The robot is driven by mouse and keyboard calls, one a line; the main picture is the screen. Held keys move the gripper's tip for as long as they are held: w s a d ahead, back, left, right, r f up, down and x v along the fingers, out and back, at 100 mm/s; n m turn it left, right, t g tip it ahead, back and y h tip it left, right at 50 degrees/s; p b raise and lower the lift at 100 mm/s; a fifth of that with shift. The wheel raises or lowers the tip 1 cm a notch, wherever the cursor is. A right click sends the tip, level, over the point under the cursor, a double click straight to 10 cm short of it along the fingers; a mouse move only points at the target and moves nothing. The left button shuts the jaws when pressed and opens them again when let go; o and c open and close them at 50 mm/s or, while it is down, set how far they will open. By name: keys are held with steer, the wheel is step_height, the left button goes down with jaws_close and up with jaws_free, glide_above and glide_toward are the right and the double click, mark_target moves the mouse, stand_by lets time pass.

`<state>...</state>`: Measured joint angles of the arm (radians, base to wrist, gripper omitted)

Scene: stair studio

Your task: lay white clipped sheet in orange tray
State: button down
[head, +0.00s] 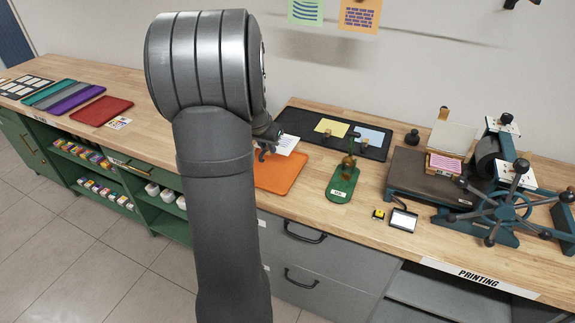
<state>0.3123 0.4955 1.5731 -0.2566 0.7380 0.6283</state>
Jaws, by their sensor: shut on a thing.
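My gripper (266,151) shows just right of my arm, shut on the white clipped sheet (286,143). The sheet is tilted and has faint lines of print. It appears held above the back part of the orange tray (282,178); I cannot tell whether it touches the tray. The orange tray lies flat on the wooden counter, its left part hidden behind my arm. The clip on the sheet is too small to make out.
A black mat (300,122) behind holds a yellow sheet (332,127) and a blue sheet (373,136). A green stand (342,186) is right of the tray, then a printing press (500,190). A red tray (98,110) lies far left. Bare counter (320,220) shows in front.

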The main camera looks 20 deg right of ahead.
mark_target(268, 173)
steer(key=shift+w+a+f, duration=0.1)
steer(key=shift+w+f, duration=0.1)
steer(key=shift+f, duration=1.4)
steer(key=shift+w+a+f, duration=0.1)
steer(key=shift+w+f, duration=0.1)
steer(key=shift+f, duration=1.35)
steer(key=shift+w+a+f, duration=0.1)
steer(key=shift+w+f, duration=0.1)
steer(key=shift+f, duration=1.4)
steer(key=shift+f, duration=0.1)
steer(key=c, duration=1.2)
jaws_free()
steer(key=shift+c, duration=0.2)
step_height(268, 173, up, 8)
